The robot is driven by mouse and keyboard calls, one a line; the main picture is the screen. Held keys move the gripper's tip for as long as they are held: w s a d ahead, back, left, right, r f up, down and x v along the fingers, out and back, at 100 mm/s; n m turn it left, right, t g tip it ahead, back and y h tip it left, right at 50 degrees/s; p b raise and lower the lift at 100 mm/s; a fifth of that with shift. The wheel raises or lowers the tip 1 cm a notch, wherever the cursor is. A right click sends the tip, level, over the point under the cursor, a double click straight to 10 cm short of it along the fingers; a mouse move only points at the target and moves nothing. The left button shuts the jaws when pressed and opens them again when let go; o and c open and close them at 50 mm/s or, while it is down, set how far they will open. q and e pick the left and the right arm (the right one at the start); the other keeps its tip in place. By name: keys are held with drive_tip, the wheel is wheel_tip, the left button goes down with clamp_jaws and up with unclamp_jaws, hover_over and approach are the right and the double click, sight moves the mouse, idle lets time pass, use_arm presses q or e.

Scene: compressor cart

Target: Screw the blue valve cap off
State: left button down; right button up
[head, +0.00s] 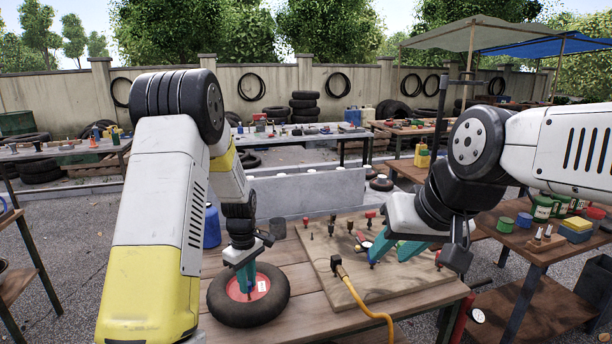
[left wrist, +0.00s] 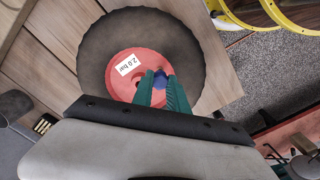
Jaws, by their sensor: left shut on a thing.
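A small black wheel (head: 231,311) with a red hub (head: 262,281) lies flat on the wooden table. In the left wrist view the red hub (left wrist: 118,80) carries a white "2.0 bar" label. My left gripper (head: 247,284) points down at the hub. In the left wrist view its teal fingers (left wrist: 162,92) are shut on the blue valve cap (left wrist: 160,77), which shows between the fingertips. The fingers hide the valve stem below. My right gripper (head: 392,256) is over the wooden board, its teal fingers apart, with nothing clearly held.
The board (head: 330,248) carries several small upright posts, some red-topped. A side table at the right holds green jars (head: 542,207). Bare planks lie left of the wheel.

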use_arm(q)
drive_tip(key=shift+r, duration=0.1)
idle(0.4)
drive_tip(key=shift+r, duration=2.85)
wheel_tip(320, 180, up, 5)
drive_tip(key=shift+r, duration=0.1)
drive_tip(key=shift+s, duration=0.1)
